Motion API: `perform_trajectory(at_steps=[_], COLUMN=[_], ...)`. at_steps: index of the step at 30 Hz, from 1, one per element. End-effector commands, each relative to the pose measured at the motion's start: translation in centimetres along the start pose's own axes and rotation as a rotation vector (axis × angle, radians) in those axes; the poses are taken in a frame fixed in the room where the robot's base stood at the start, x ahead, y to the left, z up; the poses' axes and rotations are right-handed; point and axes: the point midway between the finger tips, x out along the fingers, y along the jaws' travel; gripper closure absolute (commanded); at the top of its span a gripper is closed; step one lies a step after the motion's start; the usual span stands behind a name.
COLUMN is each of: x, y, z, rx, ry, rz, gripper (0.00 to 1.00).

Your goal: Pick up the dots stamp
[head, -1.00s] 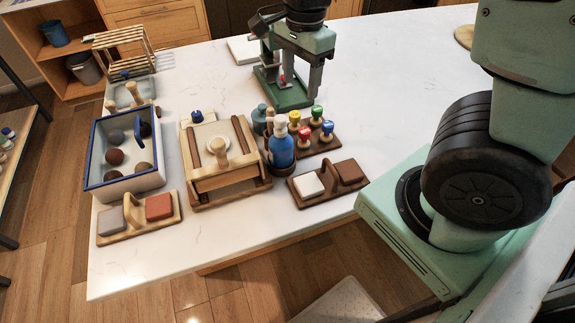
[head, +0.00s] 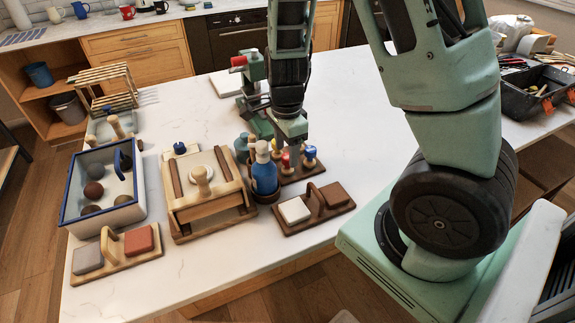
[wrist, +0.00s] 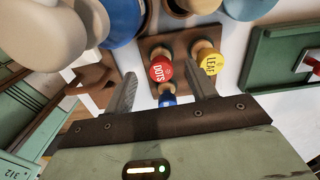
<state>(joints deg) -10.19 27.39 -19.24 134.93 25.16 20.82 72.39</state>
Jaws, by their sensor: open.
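The dots stamp has a red knob lettered "DOTS" (wrist: 160,70) on a light wooden neck; in the head view its red top (head: 287,161) shows just below my gripper. My gripper (wrist: 162,70) is open and empty, pointing down above the stamp rack. In the wrist view the red knob appears between the two fingertips, with no clear contact. A yellow stamp lettered "LEAF" (wrist: 209,63) stands to the right, outside the right finger. A blue stamp (wrist: 167,100) shows nearer the palm, partly hidden. In the head view my gripper covers part of the rack.
A blue bottle (head: 264,172) stands close left of the stamps. A dark wooden holder with white and brown blocks (head: 313,207) is in front. A wooden press frame (head: 203,205) and a blue-rimmed box (head: 75,215) stand further left.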

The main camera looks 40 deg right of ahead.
Motion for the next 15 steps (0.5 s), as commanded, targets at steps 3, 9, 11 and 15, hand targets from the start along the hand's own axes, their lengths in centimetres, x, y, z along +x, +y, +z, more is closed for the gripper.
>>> perform_trajectory(at_steps=[3,9,11,15], x=[1.0,3.9,4.6,5.2], y=[0.0,0.0,0.0,-0.1], z=[-0.1,-0.4,-0.4,-0.4], rx=[0.001,0.001,0.002,0.000], ry=[0.000,0.000,0.000,0.000], rz=[0.003,0.005,0.004,0.000], gripper=[0.44,0.44,0.44,0.44])
